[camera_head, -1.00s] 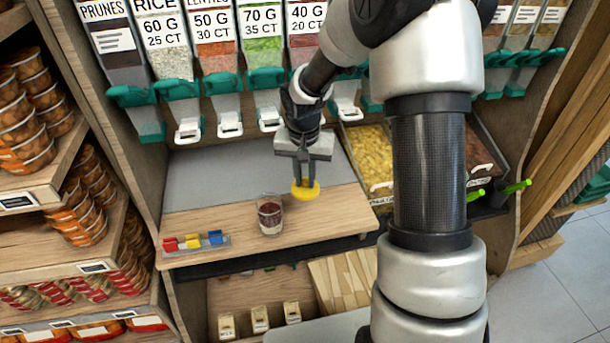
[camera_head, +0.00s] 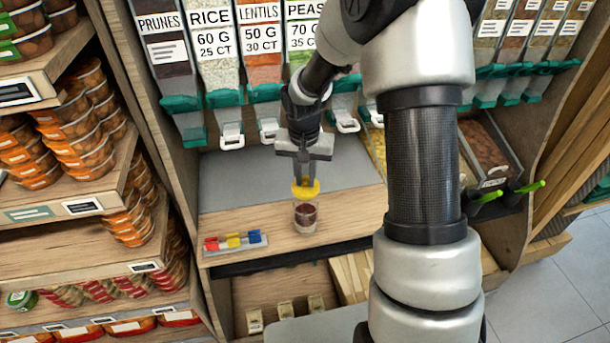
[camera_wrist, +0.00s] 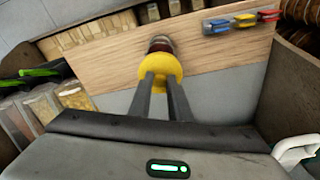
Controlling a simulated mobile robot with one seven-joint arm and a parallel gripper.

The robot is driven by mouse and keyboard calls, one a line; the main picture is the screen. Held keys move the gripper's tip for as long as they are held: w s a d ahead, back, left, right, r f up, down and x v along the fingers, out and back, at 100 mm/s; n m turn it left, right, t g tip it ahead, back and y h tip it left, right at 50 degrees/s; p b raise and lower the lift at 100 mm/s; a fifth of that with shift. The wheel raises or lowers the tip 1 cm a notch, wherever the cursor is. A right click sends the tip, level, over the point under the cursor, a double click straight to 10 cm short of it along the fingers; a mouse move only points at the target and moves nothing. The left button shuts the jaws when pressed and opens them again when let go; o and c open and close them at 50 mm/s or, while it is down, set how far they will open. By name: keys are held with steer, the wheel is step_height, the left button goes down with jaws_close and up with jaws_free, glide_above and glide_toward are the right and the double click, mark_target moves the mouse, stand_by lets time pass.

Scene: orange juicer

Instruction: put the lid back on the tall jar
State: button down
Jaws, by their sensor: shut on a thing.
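The tall jar (camera_head: 306,216) is clear glass with dark red contents and stands upright on the wooden counter. The yellow lid (camera_head: 306,189) is held by my gripper (camera_head: 304,179), which points down with its fingers shut on it.
A small rack with red, yellow and blue clips (camera_head: 234,240) lies on the counter (camera_head: 350,212) left of the jar. Dispensers with teal spouts (camera_head: 225,98) hang behind. Shelves of stacked tubs (camera_head: 75,150) stand at the left. The counter right of the jar is clear.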

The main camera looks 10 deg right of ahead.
mark_target(305, 187)
steer(key=shift+f+b, duration=1.55)
steer(key=shift+f, duration=0.85)
steer(key=shift+f+b, duration=0.65)
steer(key=shift+f, duration=0.15)
steer(key=shift+f+b, duration=0.15)
steer(key=shift+b, duration=0.35)
steer(key=c, duration=1.1)
jaws_free()
steer(key=shift+r+p, duration=2.3)
steer(key=shift+r, duration=1.25)
